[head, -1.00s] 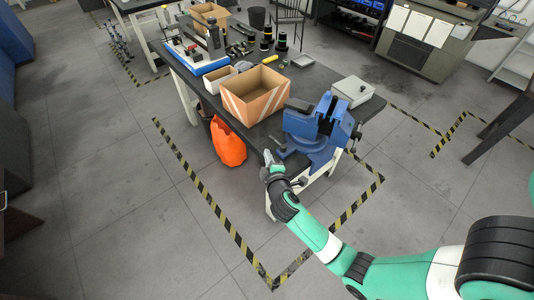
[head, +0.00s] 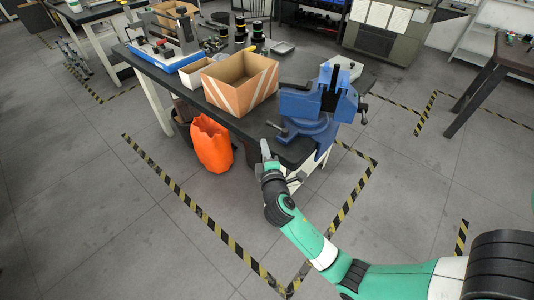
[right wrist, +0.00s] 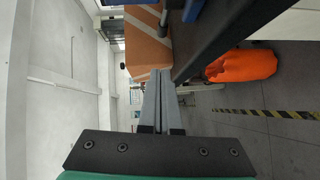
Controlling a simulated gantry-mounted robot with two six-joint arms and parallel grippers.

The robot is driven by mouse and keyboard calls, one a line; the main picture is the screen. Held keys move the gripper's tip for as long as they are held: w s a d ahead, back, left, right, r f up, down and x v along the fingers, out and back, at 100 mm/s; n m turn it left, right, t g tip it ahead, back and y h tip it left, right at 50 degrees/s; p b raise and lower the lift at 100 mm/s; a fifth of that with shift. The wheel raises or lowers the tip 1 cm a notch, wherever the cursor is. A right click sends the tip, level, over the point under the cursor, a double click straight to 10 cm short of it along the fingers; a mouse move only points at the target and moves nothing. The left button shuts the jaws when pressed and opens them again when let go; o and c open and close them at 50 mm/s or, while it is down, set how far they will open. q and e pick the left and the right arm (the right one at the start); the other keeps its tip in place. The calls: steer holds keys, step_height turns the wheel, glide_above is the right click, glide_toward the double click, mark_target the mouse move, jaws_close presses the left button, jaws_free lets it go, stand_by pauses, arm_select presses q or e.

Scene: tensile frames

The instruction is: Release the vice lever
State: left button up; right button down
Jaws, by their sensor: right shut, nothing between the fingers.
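The blue vice (head: 308,108) is fixed at the near corner of the dark workbench. A thin dark lever (head: 277,127) with a knobbed end sticks out from the lower left of the vice. My right gripper (head: 264,146) is shut and empty, just in front of the bench edge, below and left of the lever, and appears apart from it. In the right wrist view the two grey fingers (right wrist: 162,80) lie together, with a dark rod end (right wrist: 164,20) ahead of them, perhaps the lever. My left gripper is not in view.
An open cardboard box (head: 240,84) stands on the workbench (head: 213,101) left of the vice. A pale box (head: 345,66) sits behind the vice. The floor in front is clear, with striped tape.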

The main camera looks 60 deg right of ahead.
mark_target(269, 124)
steer(key=w+d+b, duration=0.1)
steer(key=d, duration=0.1)
steer(key=w+d, duration=0.1)
steer(key=d, duration=0.2)
steer(key=w+d+f+b, duration=0.1)
steer(key=d, duration=0.1)
steer(key=shift+d+f+b, duration=0.1)
steer(key=shift+d+b, duration=0.05)
steer(key=shift+b, duration=0.15)
steer(key=shift+s+d, duration=0.15)
steer(key=shift+d, duration=0.4)
steer(key=shift+d, duration=0.65)
steer(key=shift+a+f, duration=0.15)
